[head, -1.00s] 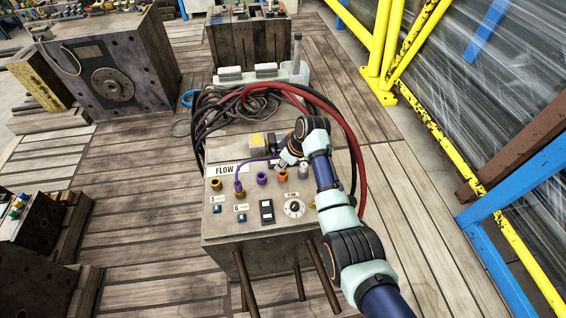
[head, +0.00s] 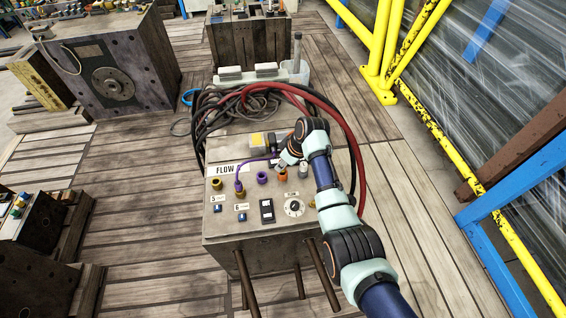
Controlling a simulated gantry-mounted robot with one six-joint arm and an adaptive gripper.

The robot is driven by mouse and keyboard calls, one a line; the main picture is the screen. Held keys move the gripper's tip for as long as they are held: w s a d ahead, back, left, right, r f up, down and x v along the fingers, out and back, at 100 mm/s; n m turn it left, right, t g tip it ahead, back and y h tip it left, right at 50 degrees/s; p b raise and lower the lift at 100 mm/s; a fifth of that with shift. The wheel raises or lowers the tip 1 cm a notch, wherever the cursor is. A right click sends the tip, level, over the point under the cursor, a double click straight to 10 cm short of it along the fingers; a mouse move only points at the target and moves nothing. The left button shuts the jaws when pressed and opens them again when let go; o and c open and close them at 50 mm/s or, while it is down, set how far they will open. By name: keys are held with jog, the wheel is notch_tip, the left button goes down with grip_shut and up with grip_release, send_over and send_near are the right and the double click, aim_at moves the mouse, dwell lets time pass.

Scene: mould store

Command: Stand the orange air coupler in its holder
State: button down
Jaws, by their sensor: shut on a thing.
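My gripper (head: 281,165) is small in the head view, above the back right part of the panel of a grey control box (head: 225,248). It is shut, with the orange air coupler between its fingers mostly hidden. An orange piece (head: 282,174) shows directly under the fingertips. I cannot tell how much of it is coupler and how much is an orange holder ring on the panel, nor whether the two touch.
A purple coupler (head: 239,187) with a purple hose stands left on the panel. An empty purple ring (head: 262,178) and a yellow ring (head: 216,184) are nearby. A grey fitting (head: 303,171) is just right. Red and black hoses (head: 235,108) loop behind.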

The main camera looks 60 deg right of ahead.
jog(key=shift+f, duration=0.65)
dwell(0.4)
jog(key=shift+f+b, duration=0.4)
jog(key=shift+c, duration=2.4)
grip_release()
jog(key=shift+r, duration=0.1)
notch_tip(320, 180, up, 7)
jog(key=p, duration=0.7)
jog(key=shift+r, duration=0.2)
